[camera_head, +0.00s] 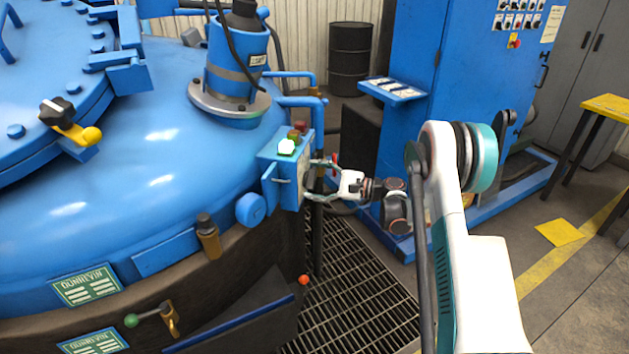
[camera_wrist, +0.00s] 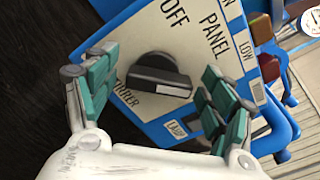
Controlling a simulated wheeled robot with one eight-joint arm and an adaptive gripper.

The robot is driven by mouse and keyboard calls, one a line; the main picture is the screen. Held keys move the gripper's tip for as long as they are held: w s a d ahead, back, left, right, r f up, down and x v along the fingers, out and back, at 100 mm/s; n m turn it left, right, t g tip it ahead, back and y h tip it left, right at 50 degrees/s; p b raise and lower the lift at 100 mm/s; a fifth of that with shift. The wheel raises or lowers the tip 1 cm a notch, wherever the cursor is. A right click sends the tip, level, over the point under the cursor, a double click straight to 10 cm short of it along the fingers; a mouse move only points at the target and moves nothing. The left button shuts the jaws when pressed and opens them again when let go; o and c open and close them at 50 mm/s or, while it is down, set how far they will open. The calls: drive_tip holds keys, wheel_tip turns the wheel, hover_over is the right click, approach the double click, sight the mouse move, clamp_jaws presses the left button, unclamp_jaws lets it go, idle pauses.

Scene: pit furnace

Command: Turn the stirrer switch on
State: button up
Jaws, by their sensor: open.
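The stirrer switch (camera_wrist: 158,72) is a black rotary knob on a white panel plate (camera_wrist: 208,35) in the wrist view. Its bar lies crosswise, with a white mark on its right part. "OFF" and "PANEL" are printed above and to the right; the lettering at lower left is partly hidden. In the head view the blue switch box (camera_head: 283,172) is on the furnace side, its knob hidden. My gripper (camera_head: 309,179) is at the box's right face, fingers apart. In the wrist view my gripper (camera_wrist: 157,80) has one finger on each side of the knob; contact cannot be told.
The blue furnace (camera_head: 160,130) fills the left. A blue cabinet (camera_head: 445,70) stands behind my arm. A floor grating (camera_head: 350,290) lies below.

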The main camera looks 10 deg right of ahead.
drive_tip(key=shift+d, duration=0.1)
drive_tip(key=v, duration=1.1)
drive_tip(key=shift+s+d, duration=0.2)
drive_tip(key=shift+d, duration=0.15)
